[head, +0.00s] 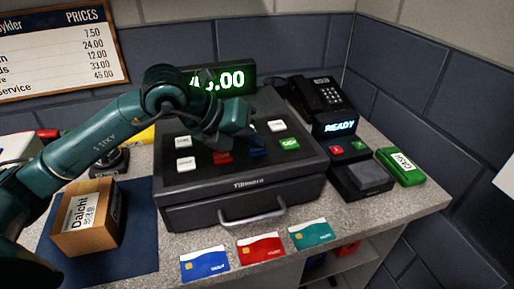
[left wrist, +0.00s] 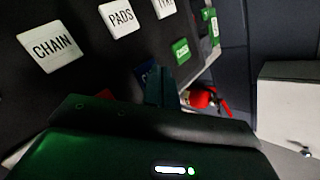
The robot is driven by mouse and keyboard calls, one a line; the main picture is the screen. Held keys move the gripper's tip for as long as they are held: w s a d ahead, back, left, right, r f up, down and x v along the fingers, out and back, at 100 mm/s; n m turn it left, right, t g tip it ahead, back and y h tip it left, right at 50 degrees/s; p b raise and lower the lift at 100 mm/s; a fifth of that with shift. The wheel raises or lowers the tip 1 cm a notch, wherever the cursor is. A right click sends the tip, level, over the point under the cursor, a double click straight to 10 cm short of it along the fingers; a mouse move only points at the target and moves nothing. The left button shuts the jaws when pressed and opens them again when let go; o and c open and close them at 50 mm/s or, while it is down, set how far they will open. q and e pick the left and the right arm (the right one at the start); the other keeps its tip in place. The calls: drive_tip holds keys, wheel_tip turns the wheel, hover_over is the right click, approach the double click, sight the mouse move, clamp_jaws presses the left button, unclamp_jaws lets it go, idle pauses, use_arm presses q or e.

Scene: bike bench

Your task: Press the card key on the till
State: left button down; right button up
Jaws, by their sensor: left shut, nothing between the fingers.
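The black till (head: 240,185) stands on the counter with white, red, blue and green keys on its sloping top. The blue key (head: 259,153) is in the front row between the red key (head: 222,158) and the green key (head: 289,144). In the left wrist view the blue key (left wrist: 143,72) is partly hidden by my fingers, and its label is mostly covered. My left gripper (head: 258,141) is shut and empty, its tips pointing down at the blue key. I cannot tell whether they touch it. The till display (head: 222,80) is lit, partly hidden by my arm. My right gripper is not in view.
A card reader (head: 362,178) reading READY, a phone (head: 320,95) and a green CASH box (head: 400,166) stand right of the till. Several cards (head: 261,248) lie along the front edge. A cardboard box (head: 88,222) sits on a blue mat (head: 140,250) at left.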

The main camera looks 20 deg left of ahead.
sight(252, 152)
use_arm(q)
drive_tip(key=shift+f, duration=0.15)
drive_tip(key=shift+r, duration=0.6)
wheel_tip(252, 152, up, 6)
drive_tip(key=p, duration=0.3)
drive_tip(key=shift+p, duration=0.35)
idle(0.8)
